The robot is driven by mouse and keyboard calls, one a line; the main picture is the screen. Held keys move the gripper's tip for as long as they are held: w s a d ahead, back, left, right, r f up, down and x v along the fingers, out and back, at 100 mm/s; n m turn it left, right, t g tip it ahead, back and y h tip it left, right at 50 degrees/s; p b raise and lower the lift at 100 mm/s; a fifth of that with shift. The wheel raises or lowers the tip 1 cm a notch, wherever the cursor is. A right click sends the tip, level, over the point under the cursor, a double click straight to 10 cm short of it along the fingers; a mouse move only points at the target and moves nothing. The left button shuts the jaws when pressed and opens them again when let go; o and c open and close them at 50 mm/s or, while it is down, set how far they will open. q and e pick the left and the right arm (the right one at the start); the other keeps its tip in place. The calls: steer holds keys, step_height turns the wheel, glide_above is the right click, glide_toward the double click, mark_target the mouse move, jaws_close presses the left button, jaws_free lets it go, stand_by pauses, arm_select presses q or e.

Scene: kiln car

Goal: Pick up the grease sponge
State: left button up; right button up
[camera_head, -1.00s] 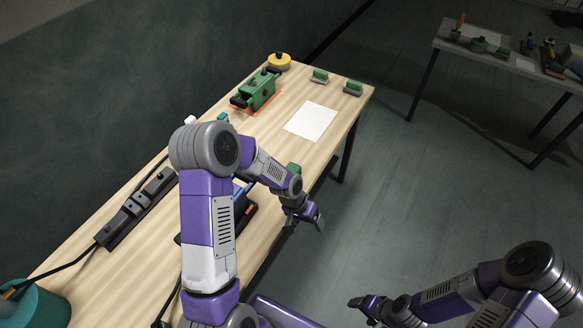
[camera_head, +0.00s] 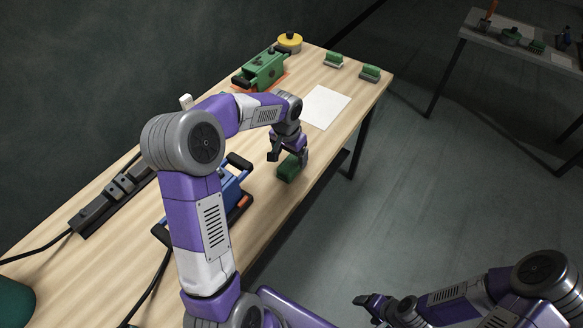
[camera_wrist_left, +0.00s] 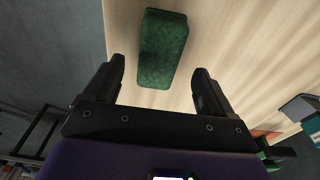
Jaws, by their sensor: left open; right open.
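The grease sponge, a dark green block (camera_head: 288,168), lies on the light wooden table near its right edge. My left gripper (camera_head: 288,157) is open just above it, with one finger towards each side. In the left wrist view the sponge (camera_wrist_left: 163,45) lies ahead of and between the open fingers; its near end reaches about the level of the fingertips. I cannot tell whether they touch it. My right gripper (camera_head: 372,302) is open and empty over the floor, away from the table.
A blue tool (camera_head: 229,188) lies left of the sponge, partly behind my left arm. A white sheet (camera_head: 325,107), a green machine (camera_head: 262,70), a yellow round thing (camera_head: 290,42) and two green-topped blocks (camera_head: 333,60) (camera_head: 370,73) are further back. A black power strip (camera_head: 115,190) lies left.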

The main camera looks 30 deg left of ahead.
mark_target(291, 162)
arm_select(q)
steer(key=f, duration=0.2)
steer(key=f+b, duration=0.1)
steer(key=f, duration=0.1)
steer(key=shift+w+d+f, duration=0.1)
steer(key=shift+w+f, duration=0.1)
steer(key=shift+f, duration=0.05)
steer(key=shift+r, duration=0.1)
steer(key=c, duration=1.1)
steer(key=shift+o, duration=0.2)
step_height(291, 162, up, 10)
steer(key=p, duration=0.3)
